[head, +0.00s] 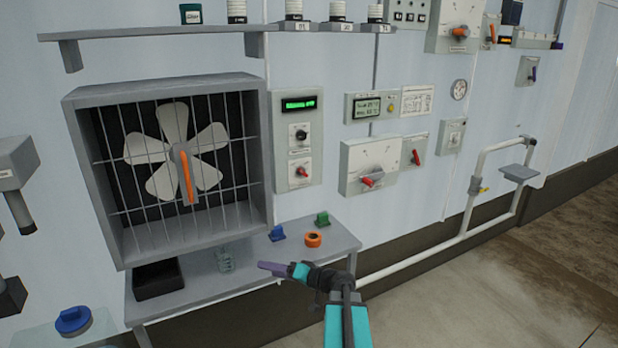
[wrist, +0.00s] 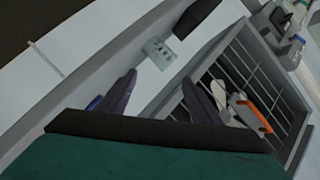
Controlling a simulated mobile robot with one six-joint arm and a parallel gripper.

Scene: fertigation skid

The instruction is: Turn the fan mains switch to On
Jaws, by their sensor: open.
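A tall grey control panel (head: 297,140) is on the wall right of the fan box, with a green display, a black knob (head: 301,134) and a red-handled rotary switch (head: 302,172). Another box to its right has a large red-handled switch (head: 370,178). Labels are too small to read, so I cannot tell which is the fan mains switch. The fan (head: 165,150) sits behind a barred grille; it also shows in the wrist view (wrist: 228,98). My gripper (head: 283,269) is low by the bench, below the panel and apart from it. In the wrist view its fingers (wrist: 164,98) are spread and empty.
A grey bench (head: 195,292) below the fan holds a black tray (head: 158,279), an orange ring (head: 313,240) and blue (head: 277,233) and green (head: 322,219) pieces. A shelf (head: 180,31) juts out above. A white pipe (head: 410,262) runs along the lower wall at right. The right floor is clear.

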